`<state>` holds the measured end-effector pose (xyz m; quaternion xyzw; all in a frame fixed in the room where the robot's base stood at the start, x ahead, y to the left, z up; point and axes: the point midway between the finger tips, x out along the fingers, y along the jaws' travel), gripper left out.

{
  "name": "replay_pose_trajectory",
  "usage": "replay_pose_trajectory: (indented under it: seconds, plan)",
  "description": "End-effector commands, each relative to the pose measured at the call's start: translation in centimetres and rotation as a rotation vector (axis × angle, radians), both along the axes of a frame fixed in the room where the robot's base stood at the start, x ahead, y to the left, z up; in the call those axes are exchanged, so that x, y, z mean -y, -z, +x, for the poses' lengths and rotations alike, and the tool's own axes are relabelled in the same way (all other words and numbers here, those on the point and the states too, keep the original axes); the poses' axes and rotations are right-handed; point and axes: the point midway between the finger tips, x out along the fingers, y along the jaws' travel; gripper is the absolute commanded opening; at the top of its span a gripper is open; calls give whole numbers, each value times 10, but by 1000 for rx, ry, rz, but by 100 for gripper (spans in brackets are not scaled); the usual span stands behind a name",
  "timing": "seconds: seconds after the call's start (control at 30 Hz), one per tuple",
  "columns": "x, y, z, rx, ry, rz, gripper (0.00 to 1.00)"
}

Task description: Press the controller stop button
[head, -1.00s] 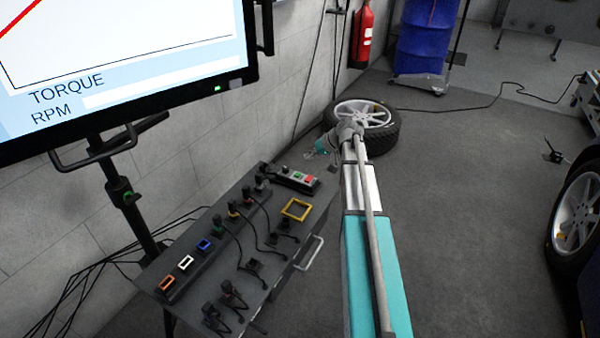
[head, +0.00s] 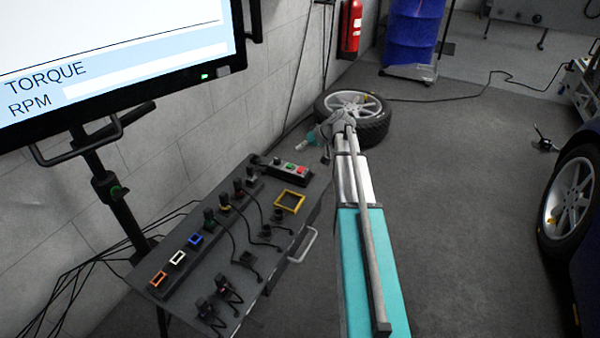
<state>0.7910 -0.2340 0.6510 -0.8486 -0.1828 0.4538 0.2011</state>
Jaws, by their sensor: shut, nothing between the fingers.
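The red button (head: 302,169), which looks like the stop button, faces up and is uncovered. My gripper (head: 312,142) is small in the head view, at the end of my arm past the bench's far right corner. It is above and slightly right of the controller in the picture, apart from it. It looks shut and empty; its fingertips are hard to make out.
The bench (head: 222,290) holds a yellow frame (head: 290,201), coloured sockets and several black plugs with cables. A wheel (head: 372,130) lies on the floor behind my gripper. A monitor (head: 110,60) stands at left.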

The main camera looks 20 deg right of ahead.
Motion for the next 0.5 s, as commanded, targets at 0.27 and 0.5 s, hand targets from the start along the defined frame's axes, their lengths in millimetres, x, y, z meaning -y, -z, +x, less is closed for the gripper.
replay_pose_trajectory:
  seconds: [0.27,0.5]
  plan:
    - [-1,28,0,0,0,0,0]
    - [-1,48,0,0,-1,-1,0]
